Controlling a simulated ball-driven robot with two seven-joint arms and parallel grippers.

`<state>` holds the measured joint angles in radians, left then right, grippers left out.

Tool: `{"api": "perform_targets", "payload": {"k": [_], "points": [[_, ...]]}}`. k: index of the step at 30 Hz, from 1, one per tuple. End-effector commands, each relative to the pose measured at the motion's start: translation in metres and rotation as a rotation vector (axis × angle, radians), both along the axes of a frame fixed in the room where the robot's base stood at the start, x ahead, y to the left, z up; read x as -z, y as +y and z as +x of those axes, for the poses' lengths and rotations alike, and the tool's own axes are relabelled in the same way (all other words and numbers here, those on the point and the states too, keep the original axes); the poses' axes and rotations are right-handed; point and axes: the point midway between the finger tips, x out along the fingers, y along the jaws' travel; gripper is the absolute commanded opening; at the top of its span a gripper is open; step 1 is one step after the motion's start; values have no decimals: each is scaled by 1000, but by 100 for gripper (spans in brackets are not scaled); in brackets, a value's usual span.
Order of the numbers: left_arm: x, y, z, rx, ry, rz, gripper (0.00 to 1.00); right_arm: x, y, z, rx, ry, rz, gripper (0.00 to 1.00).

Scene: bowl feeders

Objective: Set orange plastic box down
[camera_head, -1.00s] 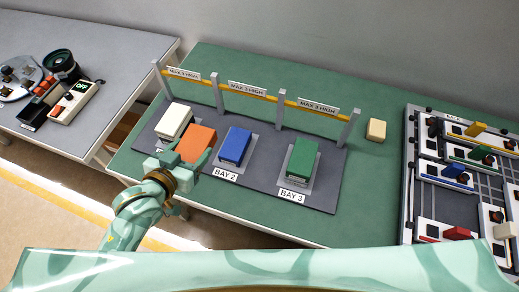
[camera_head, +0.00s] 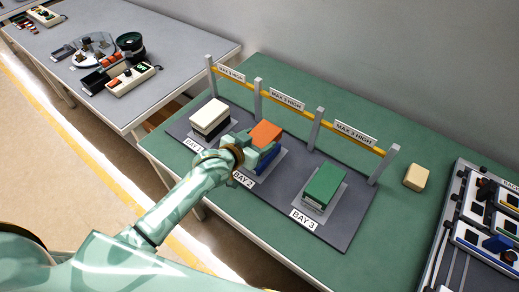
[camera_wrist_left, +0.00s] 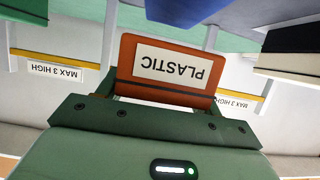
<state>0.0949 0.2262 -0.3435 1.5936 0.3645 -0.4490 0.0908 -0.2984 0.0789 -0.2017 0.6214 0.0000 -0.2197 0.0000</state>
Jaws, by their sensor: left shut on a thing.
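The orange plastic box (camera_head: 265,133) is held by my left gripper (camera_head: 254,147), over the blue box (camera_head: 266,160) at bay 2. In the left wrist view the orange box (camera_wrist_left: 168,72) shows its upside-down PLASTIC label, with the gripper shut on it. The blue box (camera_wrist_left: 205,12) appears at the top edge of that view, with a narrow gap between it and the orange box. In the head view the gripper hides part of both boxes. My right gripper is not in view.
A white box (camera_head: 210,113) sits on a dark one in bay 1, and a green box (camera_head: 325,183) stands in bay 3. A yellow rail on grey posts (camera_head: 316,128), with MAX 3 HIGH signs, runs behind. A cream block (camera_head: 416,176) lies to the right.

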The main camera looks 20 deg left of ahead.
Motion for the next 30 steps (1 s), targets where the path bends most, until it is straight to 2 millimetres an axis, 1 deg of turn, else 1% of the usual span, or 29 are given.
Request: {"api": "perform_targets", "payload": {"k": [5,9,10,12,18,21,22,23,24,30], "points": [[11,-1,10,0,-2,-2,35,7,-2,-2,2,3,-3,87],[36,-1,9,1,1,0,35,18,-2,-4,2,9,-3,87],[39,-1,9,1,0,0,35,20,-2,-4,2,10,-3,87],[41,-1,9,0,-2,-2,35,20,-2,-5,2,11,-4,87],[39,-1,9,0,-3,-1,35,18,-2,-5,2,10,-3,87],[42,-1,9,0,-2,-1,35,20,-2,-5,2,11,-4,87],[43,-1,9,0,0,1,68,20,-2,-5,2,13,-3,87],[43,-1,9,0,0,1,76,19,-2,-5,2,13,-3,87],[43,-1,9,0,0,1,87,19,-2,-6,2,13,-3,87],[43,-1,8,0,-1,1,87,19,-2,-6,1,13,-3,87]]}}
